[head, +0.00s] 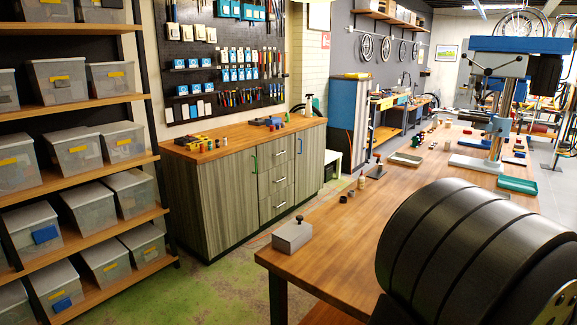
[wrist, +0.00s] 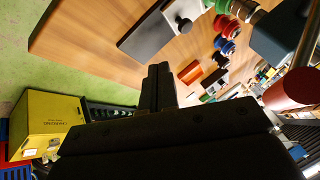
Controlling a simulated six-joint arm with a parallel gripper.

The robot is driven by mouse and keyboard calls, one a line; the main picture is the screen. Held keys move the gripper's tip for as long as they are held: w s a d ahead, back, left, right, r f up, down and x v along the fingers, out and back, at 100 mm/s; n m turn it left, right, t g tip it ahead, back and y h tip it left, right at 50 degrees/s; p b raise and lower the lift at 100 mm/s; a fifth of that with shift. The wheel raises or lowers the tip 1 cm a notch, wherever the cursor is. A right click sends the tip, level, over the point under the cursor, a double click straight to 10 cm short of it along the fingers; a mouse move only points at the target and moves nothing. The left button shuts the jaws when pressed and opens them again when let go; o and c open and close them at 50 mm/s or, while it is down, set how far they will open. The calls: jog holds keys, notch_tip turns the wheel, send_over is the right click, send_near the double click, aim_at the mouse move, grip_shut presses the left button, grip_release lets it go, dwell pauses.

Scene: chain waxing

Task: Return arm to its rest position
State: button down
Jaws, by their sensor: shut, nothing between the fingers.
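My gripper (wrist: 157,88) shows in the wrist view as two dark fingers pressed together with nothing between them. It is apart from the wooden workbench (wrist: 85,35), which lies beyond the fingertips. In the head view a large black rounded part of my arm fills the lower right and hides part of the bench (head: 330,215). The gripper itself does not show in the head view.
A grey block with a knob (head: 293,236) sits near the bench's front corner, also in the wrist view (wrist: 160,35). A drill press (head: 497,100), green tray (head: 517,184) and small parts stand farther back. A yellow box (wrist: 45,118) is at the wrist view's left.

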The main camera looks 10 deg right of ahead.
jog(key=x, duration=0.8)
jog(key=shift+w+a+f, duration=0.1)
jog(key=shift+w, duration=0.1)
jog(key=w, duration=0.1)
jog(key=w+a, duration=0.1)
jog(key=w+f, duration=0.1)
jog(key=w, duration=0.1)
jog(key=shift+a, duration=0.15)
jog(key=shift+s+d, duration=0.25)
